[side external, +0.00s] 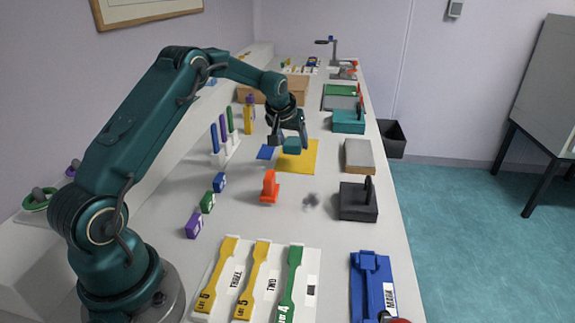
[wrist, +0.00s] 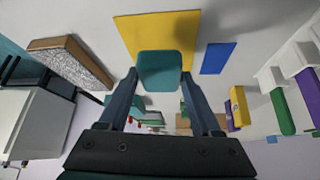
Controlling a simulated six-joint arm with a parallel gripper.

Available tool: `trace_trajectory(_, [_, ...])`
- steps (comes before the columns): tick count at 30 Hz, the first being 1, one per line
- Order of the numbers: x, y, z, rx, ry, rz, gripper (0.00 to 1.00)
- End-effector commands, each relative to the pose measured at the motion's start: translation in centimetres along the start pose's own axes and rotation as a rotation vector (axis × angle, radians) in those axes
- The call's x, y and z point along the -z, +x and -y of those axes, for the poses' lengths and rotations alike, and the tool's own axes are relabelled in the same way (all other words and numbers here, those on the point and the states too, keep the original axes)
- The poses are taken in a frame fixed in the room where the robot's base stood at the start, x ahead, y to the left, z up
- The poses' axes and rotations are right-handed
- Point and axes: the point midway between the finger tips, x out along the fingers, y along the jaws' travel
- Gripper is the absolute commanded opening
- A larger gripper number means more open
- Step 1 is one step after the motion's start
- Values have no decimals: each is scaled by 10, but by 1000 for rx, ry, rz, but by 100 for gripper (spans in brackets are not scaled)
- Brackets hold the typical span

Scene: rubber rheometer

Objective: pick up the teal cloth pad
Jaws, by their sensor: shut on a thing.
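The teal cloth pad (wrist: 160,70) is held between the two fingertips of my gripper (wrist: 160,78) in the wrist view. In the side view the pad (side external: 291,145) shows just under my gripper (side external: 290,140), above the yellow sheet (side external: 297,161). The yellow sheet also shows behind the pad in the wrist view (wrist: 130,35). A shadow falls on the sheet beside the pad, and the pad looks raised off it. My gripper is shut on the pad.
A blue flat piece (side external: 265,152) lies left of the yellow sheet. An orange-red block (side external: 270,187) and a black block with a handle (side external: 358,201) stand nearer. A grey-topped block (side external: 358,156) stands to the right. Small coloured blocks line the left side.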

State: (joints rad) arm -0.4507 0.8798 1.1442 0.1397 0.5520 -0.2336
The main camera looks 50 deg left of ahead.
Motion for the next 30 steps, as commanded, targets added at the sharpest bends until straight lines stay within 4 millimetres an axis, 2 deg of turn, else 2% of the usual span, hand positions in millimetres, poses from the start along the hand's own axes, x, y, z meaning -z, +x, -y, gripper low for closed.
trace_trajectory(9, [2, -43, 61, 6, -9, 0, 4])
trace_trajectory(15, [3, -64, 91, 5, -7, 1, 4])
trace_trajectory(21, [3, -74, 104, 2, -3, 3, 4])
trace_trajectory(30, [3, -75, 105, 2, -1, 4, 4])
